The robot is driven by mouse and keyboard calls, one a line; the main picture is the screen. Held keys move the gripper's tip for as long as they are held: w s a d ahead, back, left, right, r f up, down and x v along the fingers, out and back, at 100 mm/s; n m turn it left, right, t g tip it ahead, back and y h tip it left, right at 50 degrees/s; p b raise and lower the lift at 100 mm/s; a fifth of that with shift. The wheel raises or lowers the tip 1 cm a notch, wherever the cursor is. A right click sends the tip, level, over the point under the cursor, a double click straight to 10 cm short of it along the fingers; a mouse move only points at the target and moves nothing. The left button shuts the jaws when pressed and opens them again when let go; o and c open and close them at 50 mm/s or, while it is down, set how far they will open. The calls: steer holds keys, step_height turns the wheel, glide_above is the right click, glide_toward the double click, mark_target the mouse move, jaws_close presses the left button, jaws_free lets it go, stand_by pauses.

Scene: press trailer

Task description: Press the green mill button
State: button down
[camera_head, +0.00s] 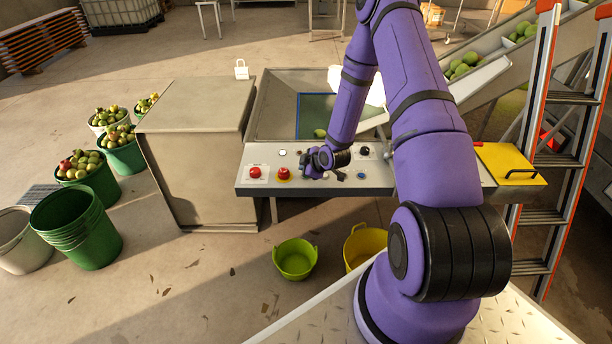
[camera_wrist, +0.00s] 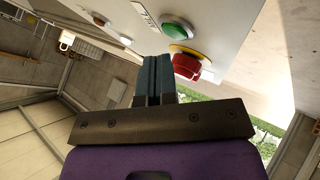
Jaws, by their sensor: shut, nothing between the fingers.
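The green button (camera_wrist: 177,30) is a round domed button on the pale control panel (camera_wrist: 220,14) in the wrist view. It sits above and slightly right of my fingertips. My gripper (camera_wrist: 153,62) is shut and empty, its two fingers side by side. A red button on a yellow collar (camera_wrist: 187,66) stands just right of the fingertips. I cannot tell whether the fingers touch the panel. In the head view, my gripper end is over the middle of the panel (camera_head: 244,184), right of the red button on the yellow collar (camera_head: 284,174). The green button is not visible there.
Another red button (camera_head: 255,172) is at the panel's left end, and a black knob (camera_head: 364,152) is toward its right. A yellow plate (camera_head: 510,162) and an orange ladder (camera_head: 527,130) stand right. A metal cabinet (camera_head: 196,110) and fruit buckets (camera_head: 122,155) are left.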

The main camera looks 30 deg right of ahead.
steer(key=shift+f, duration=0.15)
steer(key=shift+f, duration=0.25)
steer(key=shift+f, duration=0.35)
stand_by(0.8)
stand_by(0.4)
steer(key=shift+r, duration=0.75)
steer(key=shift+r, duration=2.5)
steer(key=shift+r, duration=0.15)
